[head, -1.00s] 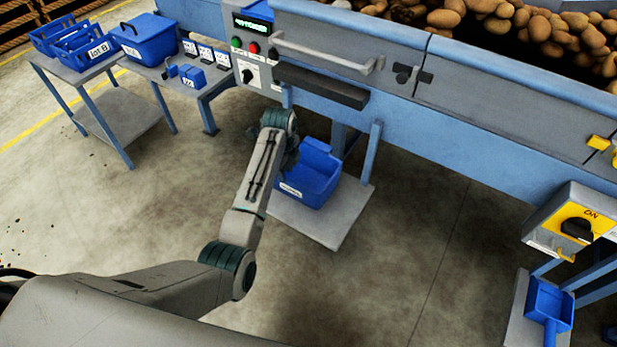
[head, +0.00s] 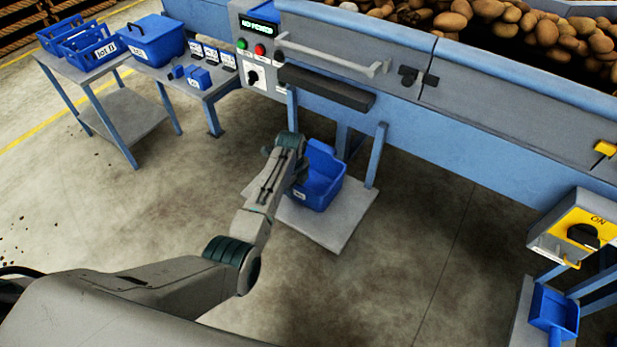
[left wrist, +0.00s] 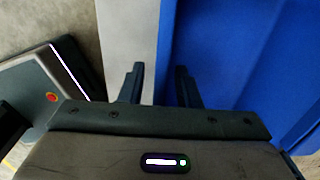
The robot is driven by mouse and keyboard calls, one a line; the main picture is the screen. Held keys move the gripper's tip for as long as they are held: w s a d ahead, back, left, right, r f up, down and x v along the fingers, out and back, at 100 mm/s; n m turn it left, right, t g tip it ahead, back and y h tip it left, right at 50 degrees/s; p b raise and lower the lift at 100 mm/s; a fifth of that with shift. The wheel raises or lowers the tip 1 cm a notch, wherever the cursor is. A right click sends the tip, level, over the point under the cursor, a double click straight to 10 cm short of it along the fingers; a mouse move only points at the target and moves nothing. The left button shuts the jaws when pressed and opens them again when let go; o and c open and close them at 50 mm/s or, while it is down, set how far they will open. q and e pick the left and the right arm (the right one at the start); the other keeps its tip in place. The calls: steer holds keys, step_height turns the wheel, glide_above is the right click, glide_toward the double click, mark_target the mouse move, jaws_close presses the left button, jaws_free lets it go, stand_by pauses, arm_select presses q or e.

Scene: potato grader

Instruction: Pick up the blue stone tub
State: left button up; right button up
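The blue stone tub (head: 323,178) stands on a low grey platform under the machine, in the middle of the head view. Its left part is hidden behind my left arm. My left gripper is at the tub's left side; its fingers are hidden in the head view. In the left wrist view the gripper (left wrist: 159,86) is open, with its two fingers apart. The tub's blue edge (left wrist: 215,50) runs between the fingertips, one finger over grey platform and the other over blue. I cannot tell whether either finger touches it. My right gripper is not in view.
The grey platform (head: 335,228) extends in front of the tub, beside a machine leg (head: 376,155). A control panel (head: 258,45) and black ledge (head: 325,88) are above. A table (head: 120,118) with blue bins stands left. A yellow switch box (head: 575,228) is right. Floor in front is clear.

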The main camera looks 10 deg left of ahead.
arm_select(q)
steer(key=shift+f, duration=0.4)
jaws_close()
steer(key=shift+r, duration=0.1)
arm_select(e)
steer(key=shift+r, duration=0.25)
